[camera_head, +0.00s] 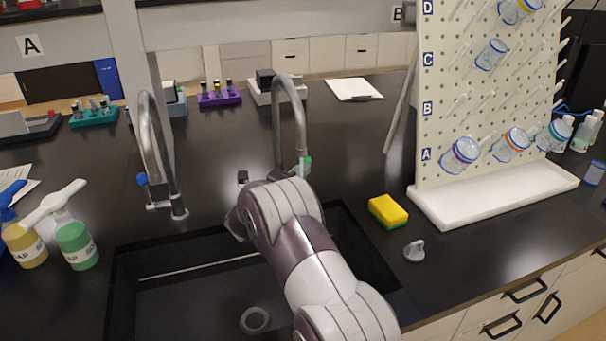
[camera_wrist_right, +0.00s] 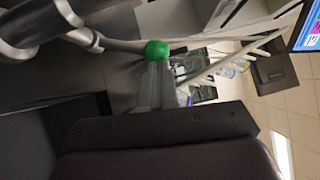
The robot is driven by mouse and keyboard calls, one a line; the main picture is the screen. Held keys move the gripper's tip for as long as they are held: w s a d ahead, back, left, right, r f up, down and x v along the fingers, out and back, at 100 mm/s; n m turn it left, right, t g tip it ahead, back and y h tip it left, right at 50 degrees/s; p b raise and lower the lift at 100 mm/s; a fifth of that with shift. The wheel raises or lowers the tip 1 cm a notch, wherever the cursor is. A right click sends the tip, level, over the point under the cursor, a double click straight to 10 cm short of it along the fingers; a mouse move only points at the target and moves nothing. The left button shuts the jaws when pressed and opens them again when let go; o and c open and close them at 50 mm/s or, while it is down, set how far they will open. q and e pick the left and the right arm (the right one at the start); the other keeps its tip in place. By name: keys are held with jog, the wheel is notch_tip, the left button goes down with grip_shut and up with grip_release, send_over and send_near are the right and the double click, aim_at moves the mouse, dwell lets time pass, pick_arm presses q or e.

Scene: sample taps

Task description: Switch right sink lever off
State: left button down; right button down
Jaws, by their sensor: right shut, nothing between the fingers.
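The right sink tap (camera_head: 290,115) is a grey gooseneck at the back of the sink. Its green-tipped lever (camera_head: 307,161) shows just beside my right forearm. In the right wrist view the green knob (camera_wrist_right: 156,50) sits at the tips of my right gripper (camera_wrist_right: 158,68). The fingers are shut together with nothing between them. The tips overlap the knob's lower edge in the picture; I cannot tell whether they touch it. In the head view my arm hides most of the gripper and the tap's base. My left gripper is not in view.
The left tap (camera_head: 150,140) has a blue-tipped lever (camera_head: 142,179). A yellow sponge (camera_head: 388,211) and a small grey piece (camera_head: 414,250) lie right of the sink (camera_head: 130,290). A white pegboard rack (camera_head: 490,110) stands further right. Soap bottles (camera_head: 75,240) stand at left.

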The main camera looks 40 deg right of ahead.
jog(key=w+r+n+p, duration=0.1)
jog(key=w+d+n+y+p, duration=0.1)
jog(key=p, duration=0.1)
jog(key=w+r+n+g+y+p, duration=0.1)
jog(key=w, duration=0.1)
jog(key=shift+d+r, duration=0.15)
jog(key=shift+r, duration=0.2)
dwell(0.6)
